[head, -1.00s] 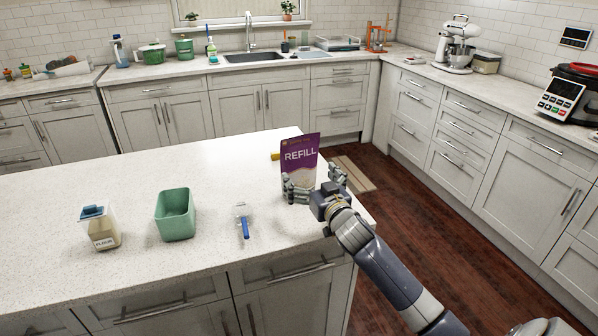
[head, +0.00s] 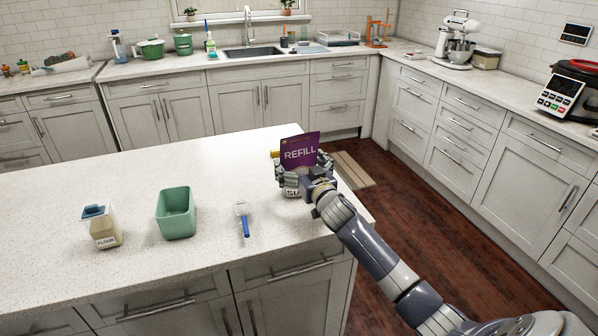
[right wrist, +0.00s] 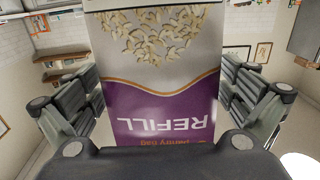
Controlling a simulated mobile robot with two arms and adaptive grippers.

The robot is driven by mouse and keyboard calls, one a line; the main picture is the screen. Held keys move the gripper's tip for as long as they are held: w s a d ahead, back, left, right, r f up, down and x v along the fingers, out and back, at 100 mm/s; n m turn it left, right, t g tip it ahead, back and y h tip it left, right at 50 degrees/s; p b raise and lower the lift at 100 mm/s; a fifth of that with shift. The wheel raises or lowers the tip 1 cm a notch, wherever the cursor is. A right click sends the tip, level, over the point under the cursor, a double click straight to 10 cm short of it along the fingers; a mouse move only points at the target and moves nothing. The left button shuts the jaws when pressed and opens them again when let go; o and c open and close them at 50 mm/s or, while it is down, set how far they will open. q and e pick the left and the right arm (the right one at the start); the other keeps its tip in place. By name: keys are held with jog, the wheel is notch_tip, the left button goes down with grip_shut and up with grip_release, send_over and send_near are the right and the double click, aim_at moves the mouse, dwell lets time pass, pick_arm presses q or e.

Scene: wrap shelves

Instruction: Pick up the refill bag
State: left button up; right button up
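My left gripper is out of view.
A white surface with the letters SU (head: 293,192) shows below my right gripper, mostly hidden. A blue-handled scoop (head: 245,226), a green bin (head: 176,214) and a flour jar (head: 103,228) stand to the left on the counter (head: 120,185). Something yellow peeks out beside the bag.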

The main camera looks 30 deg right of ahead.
jog(key=c, duration=0.7)
